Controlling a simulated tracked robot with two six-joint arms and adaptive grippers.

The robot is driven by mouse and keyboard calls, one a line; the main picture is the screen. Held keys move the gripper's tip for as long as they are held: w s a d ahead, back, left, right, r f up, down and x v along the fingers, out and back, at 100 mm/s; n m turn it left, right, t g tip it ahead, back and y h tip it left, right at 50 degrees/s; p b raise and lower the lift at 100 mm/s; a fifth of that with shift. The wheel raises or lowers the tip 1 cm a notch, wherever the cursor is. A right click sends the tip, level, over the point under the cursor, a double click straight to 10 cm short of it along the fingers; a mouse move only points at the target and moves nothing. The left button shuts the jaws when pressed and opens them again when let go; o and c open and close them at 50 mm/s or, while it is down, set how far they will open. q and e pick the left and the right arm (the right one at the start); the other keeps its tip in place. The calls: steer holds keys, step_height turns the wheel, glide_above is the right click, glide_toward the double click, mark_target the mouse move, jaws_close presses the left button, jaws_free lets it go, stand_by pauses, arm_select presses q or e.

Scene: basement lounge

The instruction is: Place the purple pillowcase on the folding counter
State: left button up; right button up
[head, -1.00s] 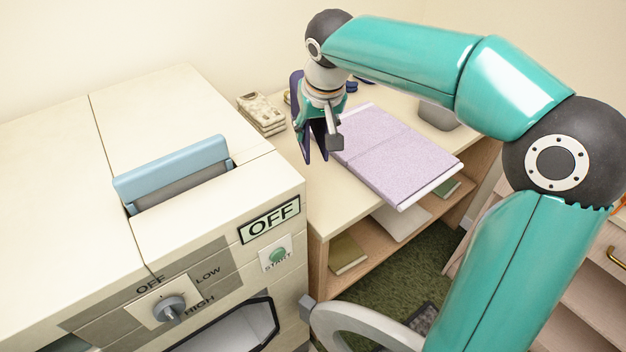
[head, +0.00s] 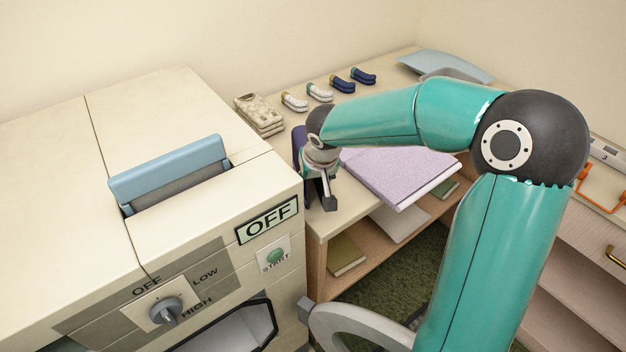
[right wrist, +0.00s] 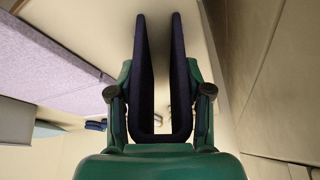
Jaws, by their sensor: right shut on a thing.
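The dark purple pillowcase (head: 299,145) is folded and held by my right gripper (head: 318,180), low over the left end of the folding counter (head: 350,206), close to the machine. In the right wrist view the pillowcase (right wrist: 160,137) shows as a dark U-shaped fold between the green sides of my right gripper (right wrist: 160,95). My arm hides part of it in the head view. I cannot tell whether its lower edge touches the counter. My left gripper is not in view.
A lilac panel (head: 400,172) lies on the counter to the right of the gripper. A folded patterned cloth stack (head: 260,113) and several rolled socks (head: 319,92) lie along the back. The cream machine (head: 200,240) with a blue lid (head: 170,166) stands close on the left.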

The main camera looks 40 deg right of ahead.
steer(key=o, duration=1.2)
steer(key=shift+r, duration=0.1)
steer(key=v, duration=1.2)
steer(key=shift+b, duration=0.3)
